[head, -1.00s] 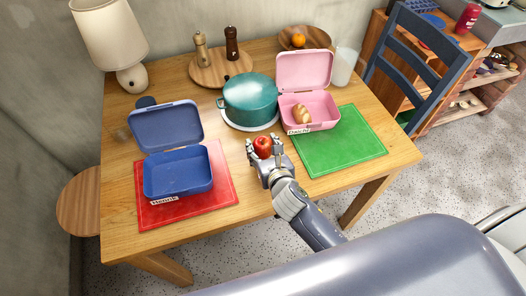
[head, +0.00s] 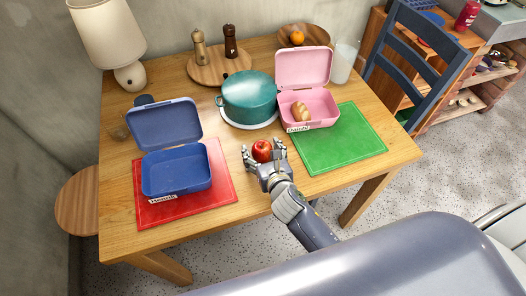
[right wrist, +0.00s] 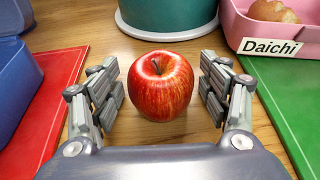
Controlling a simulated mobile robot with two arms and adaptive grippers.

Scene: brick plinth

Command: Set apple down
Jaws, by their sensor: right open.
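A red apple (head: 262,151) sits on the bare wooden table between the red mat and the green mat. It also shows in the right wrist view (right wrist: 161,86). My right gripper (head: 264,154) is open around it, with a finger on either side and a visible gap at each side in the right wrist view (right wrist: 165,88). An open blue lunchbox (head: 176,170) stands empty on the red mat (head: 224,185). An open pink lunchbox (head: 309,121), labelled Daichi, holds a bread roll (head: 301,112). My left gripper is not in view.
A teal pot (head: 248,98) stands behind the apple. A green mat (head: 343,142) lies to the right. A lamp (head: 112,40), a round board with two mills (head: 208,76), an orange (head: 297,38) and a glass of milk (head: 343,64) stand farther back. The front table strip is clear.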

